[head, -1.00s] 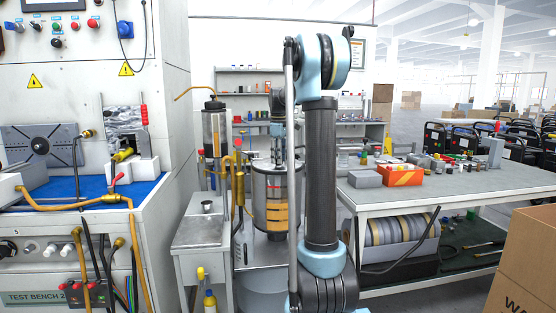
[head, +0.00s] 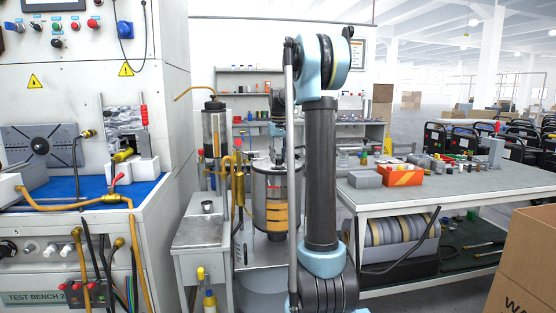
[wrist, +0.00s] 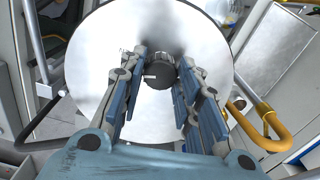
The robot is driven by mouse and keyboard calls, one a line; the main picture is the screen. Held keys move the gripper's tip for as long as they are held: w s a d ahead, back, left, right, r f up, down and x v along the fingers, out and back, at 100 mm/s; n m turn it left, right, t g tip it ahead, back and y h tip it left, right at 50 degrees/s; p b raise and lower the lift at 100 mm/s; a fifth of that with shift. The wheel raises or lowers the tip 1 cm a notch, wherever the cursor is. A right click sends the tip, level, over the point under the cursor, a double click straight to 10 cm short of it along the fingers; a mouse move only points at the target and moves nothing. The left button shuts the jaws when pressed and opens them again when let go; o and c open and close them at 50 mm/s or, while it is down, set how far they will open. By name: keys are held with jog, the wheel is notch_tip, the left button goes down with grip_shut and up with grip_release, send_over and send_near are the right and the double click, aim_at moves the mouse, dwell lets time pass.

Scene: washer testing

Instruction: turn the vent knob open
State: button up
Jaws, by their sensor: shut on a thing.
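The vent knob (wrist: 158,74) is a small dark round knob in the middle of the wrist view. It sits on the round shiny metal lid (wrist: 92,72) of a tank. My gripper (wrist: 163,66) comes over the lid with one finger on each side of the knob, and is shut on it. In the head view the tank (head: 271,190) is a steel cylinder with yellow-orange bands, partly hidden behind my arm. The knob cannot be made out there. The knob's turn angle cannot be read.
A yellow pipe (wrist: 270,128) curves close to the lid's right edge in the wrist view. In the head view a small steel vessel (head: 214,133) stands left of the tank. A grey worktable (head: 450,190) stands right, and a blue-topped test bench (head: 80,188) left.

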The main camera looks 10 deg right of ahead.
jog(key=shift+w+m, duration=0.1)
jog(key=shift+m, duration=1.6)
jog(key=o, duration=1.1)
jog(key=shift+c, duration=0.2)
notch_tip(320, 180, up, 12)
jog(key=shift+f, duration=0.1)
